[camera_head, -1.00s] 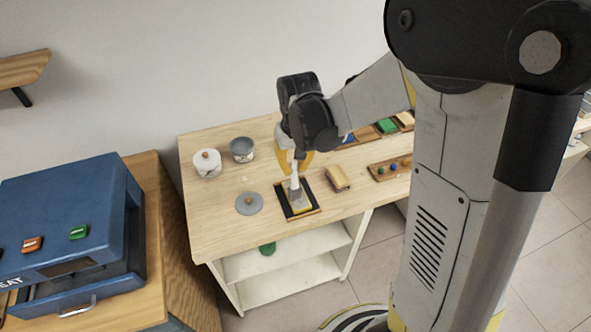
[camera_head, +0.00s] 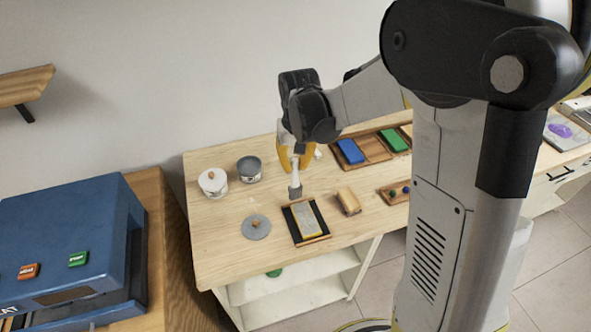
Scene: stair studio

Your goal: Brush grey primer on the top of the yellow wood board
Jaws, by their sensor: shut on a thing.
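My gripper (camera_head: 296,158) is shut on a brush (camera_head: 295,188) with a pale handle and a grey head. The brush points down, its head just behind the far edge of the board in this view and apparently above the table. The board (camera_head: 307,220) lies on a black mat or tray (camera_head: 288,220) with wooden end strips. Its top looks light grey, with yellow at its edges. An open grey pot (camera_head: 249,168) stands at the back left. A round grey lid (camera_head: 256,227) with a wooden knob lies left of the board.
A wooden block (camera_head: 348,201) sits right of the board. A wooden tray (camera_head: 373,150) with blue and green blocks lies at the back. A blue machine (camera_head: 65,240) stands on the left cabinet.

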